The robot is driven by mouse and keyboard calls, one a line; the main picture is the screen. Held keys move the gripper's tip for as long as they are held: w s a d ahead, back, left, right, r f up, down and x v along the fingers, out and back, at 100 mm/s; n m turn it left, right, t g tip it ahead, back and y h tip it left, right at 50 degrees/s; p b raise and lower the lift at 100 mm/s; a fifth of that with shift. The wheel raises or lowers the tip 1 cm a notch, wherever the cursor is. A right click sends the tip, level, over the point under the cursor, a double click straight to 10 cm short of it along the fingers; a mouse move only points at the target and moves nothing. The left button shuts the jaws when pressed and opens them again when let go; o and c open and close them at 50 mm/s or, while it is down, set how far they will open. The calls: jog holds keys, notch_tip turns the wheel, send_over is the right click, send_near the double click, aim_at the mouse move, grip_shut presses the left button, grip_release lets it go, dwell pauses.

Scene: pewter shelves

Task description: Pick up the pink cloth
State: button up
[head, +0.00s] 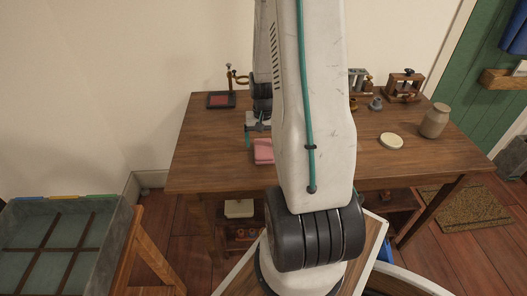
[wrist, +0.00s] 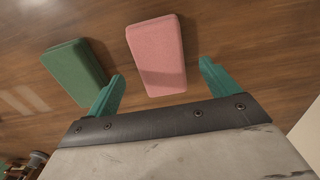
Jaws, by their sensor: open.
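The pink cloth (wrist: 156,55) is a folded, block-shaped piece lying flat on the wooden table (head: 215,165). In the head view the pink cloth (head: 263,151) shows just left of my arm, which hides part of it. In the wrist view my gripper (wrist: 160,88) is open, its two teal fingers apart and nothing held between them. The near end of the cloth lies between the fingertips' lines, and most of it extends beyond them. I cannot tell the height of the fingers above the table. In the head view my gripper (head: 254,132) is small and partly hidden by my arm.
A green folded block (wrist: 75,73) lies left of the pink cloth, close to the left finger. A dark tray with a red pad (head: 220,100) is at the table's back left. A white disc (head: 391,141), a jar (head: 435,121) and small clamps (head: 404,86) stand on the right.

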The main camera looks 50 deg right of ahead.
aim_at(263, 148)
notch_tip(263, 148, down, 2)
jog(key=shift+f, duration=0.25)
jog(key=c, duration=1.2)
jog(key=shift+o, duration=0.2)
jog(key=shift+r, duration=0.15)
